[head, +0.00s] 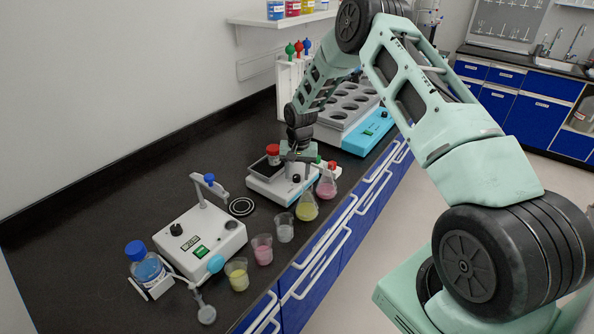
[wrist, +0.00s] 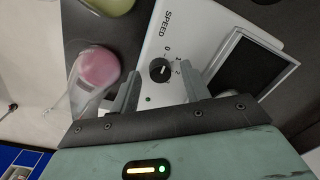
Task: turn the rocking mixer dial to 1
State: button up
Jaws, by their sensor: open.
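The rocking mixer (head: 268,188) is a white box with a dark platform, standing on the black bench below my arm. In the wrist view its white panel (wrist: 152,38) carries the word SPEED and small scale marks. The round black dial (wrist: 160,70) has a pale pointer line; I cannot tell exactly which mark it points to. My gripper (wrist: 160,82) is open, with one finger to each side of the dial as seen in the wrist view. No contact with the dial can be made out. In the head view my gripper (head: 297,156) is over the mixer, partly hiding it.
A pink flask (head: 326,187) and a yellow flask (head: 307,208) stand close to the mixer at the bench's front edge. A red-capped jar (head: 273,151) is behind it. A blue-and-white rack unit (head: 369,134) stands beyond. Another white device (head: 202,240) and several beakers are nearer.

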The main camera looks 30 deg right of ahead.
jog(key=shift+f, duration=0.2)
jog(key=shift+c, duration=0.3)
jog(key=c, duration=0.9)
